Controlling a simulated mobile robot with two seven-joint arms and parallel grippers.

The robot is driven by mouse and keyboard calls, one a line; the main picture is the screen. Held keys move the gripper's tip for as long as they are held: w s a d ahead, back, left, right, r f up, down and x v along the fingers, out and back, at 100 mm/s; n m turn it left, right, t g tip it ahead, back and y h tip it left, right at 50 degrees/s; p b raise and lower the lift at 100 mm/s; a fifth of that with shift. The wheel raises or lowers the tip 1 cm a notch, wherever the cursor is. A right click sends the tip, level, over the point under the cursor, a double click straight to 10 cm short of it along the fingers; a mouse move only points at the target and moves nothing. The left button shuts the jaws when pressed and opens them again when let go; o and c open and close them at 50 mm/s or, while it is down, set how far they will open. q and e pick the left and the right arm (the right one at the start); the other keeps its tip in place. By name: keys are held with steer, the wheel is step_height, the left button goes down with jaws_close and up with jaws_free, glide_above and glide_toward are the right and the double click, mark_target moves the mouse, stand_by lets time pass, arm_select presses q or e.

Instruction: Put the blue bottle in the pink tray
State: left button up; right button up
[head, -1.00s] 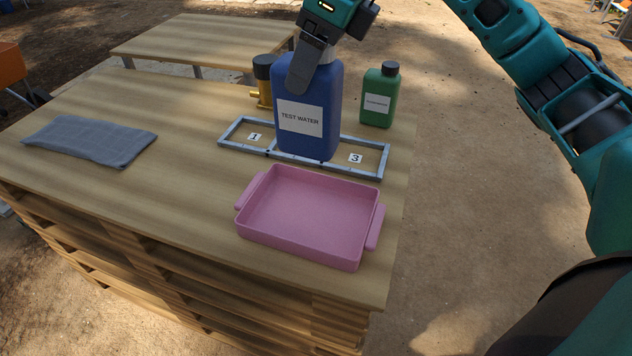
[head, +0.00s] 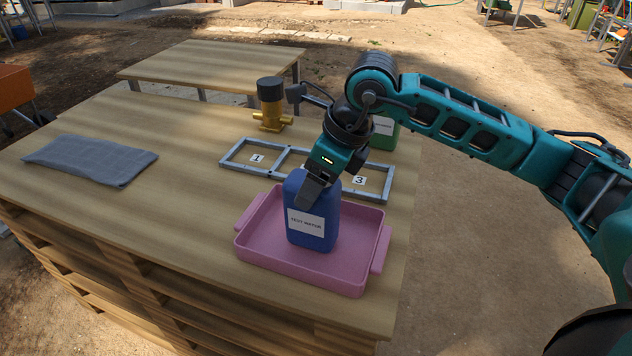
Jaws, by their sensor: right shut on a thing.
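The blue bottle (head: 312,231) with a white "TEST WATER" label stands upright in the head view, inside the outline of the pink tray (head: 262,252). Its base appears to be at the tray floor, but I cannot tell whether it touches. My right gripper (head: 314,190) comes down from above and is shut on the top of the bottle, hiding its cap. The tray lies on the wooden table, with a handle on its left and right sides. My left gripper is not in view.
A grey-blue frame (head: 232,163) with cells marked 1 and 3 lies behind the tray. A brass fitting (head: 271,112) with a black top stands behind it. A green bottle (head: 384,137) is partly hidden by my arm. A grey cloth (head: 90,161) lies at left.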

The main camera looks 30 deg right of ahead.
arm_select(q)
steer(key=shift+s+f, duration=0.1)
arm_select(e)
steer(key=shift+f, duration=0.2)
steer(key=o, duration=1.7)
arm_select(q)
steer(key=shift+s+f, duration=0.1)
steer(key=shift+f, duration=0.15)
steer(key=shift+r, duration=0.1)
arm_select(e)
steer(key=shift+r, duration=0.3)
arm_select(q)
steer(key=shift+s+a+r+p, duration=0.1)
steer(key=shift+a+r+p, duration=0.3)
steer(key=shift+p, duration=0.45)
arm_select(e)
steer(key=v, duration=1.1)
steer(key=shift+s+d+r, duration=0.15)
steer(key=shift+d+r, duration=0.05)
steer(key=shift+r, duration=0.1)
